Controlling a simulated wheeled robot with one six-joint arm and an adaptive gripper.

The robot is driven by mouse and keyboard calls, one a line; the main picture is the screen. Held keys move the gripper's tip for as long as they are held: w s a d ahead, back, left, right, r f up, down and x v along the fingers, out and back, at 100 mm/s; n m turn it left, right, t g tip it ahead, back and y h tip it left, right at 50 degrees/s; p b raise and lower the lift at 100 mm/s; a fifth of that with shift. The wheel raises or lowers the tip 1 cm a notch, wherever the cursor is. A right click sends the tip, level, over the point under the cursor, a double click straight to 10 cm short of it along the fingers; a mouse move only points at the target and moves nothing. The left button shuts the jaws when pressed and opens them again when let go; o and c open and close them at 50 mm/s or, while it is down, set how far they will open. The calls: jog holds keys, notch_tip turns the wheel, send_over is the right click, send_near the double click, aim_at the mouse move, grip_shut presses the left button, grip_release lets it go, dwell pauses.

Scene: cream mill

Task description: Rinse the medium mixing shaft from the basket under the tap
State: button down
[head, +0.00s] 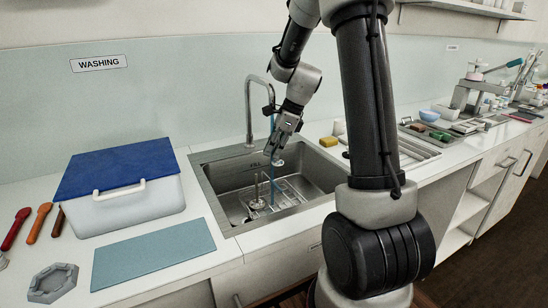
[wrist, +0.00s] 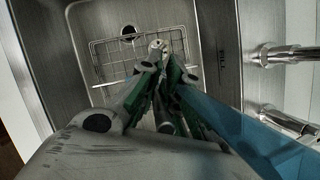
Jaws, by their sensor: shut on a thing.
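My gripper (head: 277,152) points down over the metal sink (head: 228,222) and is shut on a small pale metal piece, probably the end of a mixing shaft (wrist: 158,46). Only its tip shows between the fingers in the wrist view, so its size cannot be told. The gooseneck tap (head: 249,105) stands at the back of the sink. A thin blue water stream (head: 272,185) falls from it, close beside my gripper. In the wrist view the water stream (wrist: 245,130) crosses at the right. The wire basket (wrist: 97,72) lies in the sink. A thin upright rod (head: 257,190) shows there.
A white box with a blue lid (head: 125,165) and a teal mat (head: 150,255) lie left of the sink. A yellow sponge (head: 328,141) is on the right counter. Chrome fittings (wrist: 285,54) jut in from the right in the wrist view.

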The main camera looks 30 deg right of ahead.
jog(key=s+a, duration=0.2)
jog(key=s, duration=0.5)
jog(key=shift+s, duration=0.3)
jog(key=shift+a, duration=0.1)
dwell(1.1)
jog(key=s+a+r, duration=0.1)
jog(key=s+r, duration=0.3)
jog(key=shift+s+a, duration=0.2)
jog(key=shift+s, duration=0.2)
dwell(0.7)
